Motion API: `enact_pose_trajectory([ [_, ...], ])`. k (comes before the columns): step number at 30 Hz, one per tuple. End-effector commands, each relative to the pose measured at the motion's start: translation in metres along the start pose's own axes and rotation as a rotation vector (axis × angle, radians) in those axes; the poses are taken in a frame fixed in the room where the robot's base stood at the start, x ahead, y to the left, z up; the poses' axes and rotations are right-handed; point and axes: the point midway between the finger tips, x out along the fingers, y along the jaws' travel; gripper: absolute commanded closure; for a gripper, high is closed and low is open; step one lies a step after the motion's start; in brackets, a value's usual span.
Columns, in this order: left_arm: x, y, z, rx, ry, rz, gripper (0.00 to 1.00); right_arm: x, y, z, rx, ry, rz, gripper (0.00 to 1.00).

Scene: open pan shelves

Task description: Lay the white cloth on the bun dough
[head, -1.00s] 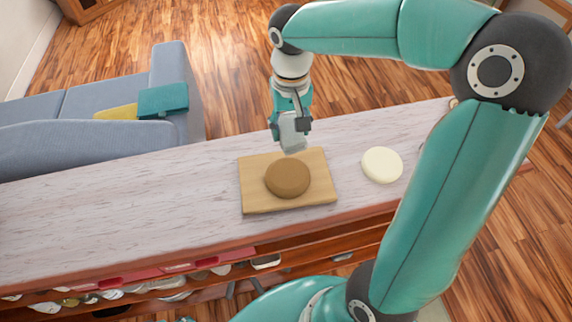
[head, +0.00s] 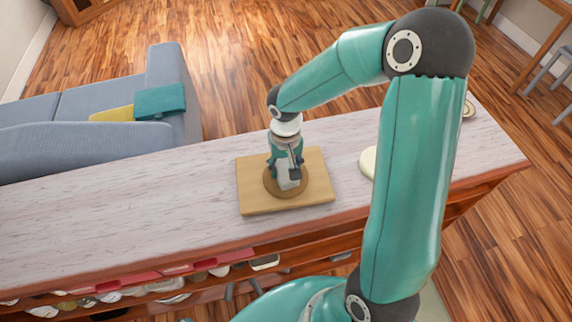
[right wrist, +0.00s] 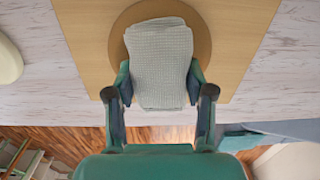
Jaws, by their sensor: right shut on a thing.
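The bun dough (head: 301,189) is a round brown disc on a wooden board (head: 318,164) on the counter. My right gripper (head: 287,178) is right over the dough, pointing down. It is shut on the white cloth (right wrist: 160,62), a folded, waffle-textured piece. In the right wrist view the cloth lies between the fingers (right wrist: 160,90) and covers the middle of the dough (right wrist: 120,48), whose rim shows around it. I cannot tell whether the cloth touches the dough. In the head view the cloth (head: 290,183) is partly hidden by the gripper. My left gripper is not in view.
A cream round thing (head: 367,162) lies on the counter (head: 120,205) right of the board, partly hidden by my right arm. Shelves with pans and dishes (head: 170,285) are below the counter's front edge. The counter's left part is clear. A blue sofa (head: 100,110) stands behind.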

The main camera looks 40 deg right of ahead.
Motion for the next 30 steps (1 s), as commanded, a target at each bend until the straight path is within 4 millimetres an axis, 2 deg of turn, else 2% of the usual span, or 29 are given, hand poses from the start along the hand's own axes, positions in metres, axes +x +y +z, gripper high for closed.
enact_pose_trajectory([
  [8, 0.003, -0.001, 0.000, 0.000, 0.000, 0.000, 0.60, 0.002, 0.000, 0.000, -0.001, 0.001, 0.000, 0.81],
  [9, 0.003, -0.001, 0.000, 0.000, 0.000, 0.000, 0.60, 0.002, 0.000, 0.000, -0.001, 0.001, 0.000, 0.44],
  [13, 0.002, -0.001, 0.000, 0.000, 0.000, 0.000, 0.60, 0.001, 0.000, 0.000, -0.001, 0.001, 0.000, 0.22],
  [26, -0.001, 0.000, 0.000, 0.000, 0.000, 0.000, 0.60, -0.004, 0.000, -0.001, -0.001, 0.003, 0.000, 0.22],
  [30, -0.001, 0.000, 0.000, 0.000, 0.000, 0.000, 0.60, -0.022, 0.000, -0.002, 0.000, 0.006, 0.000, 0.22],
])
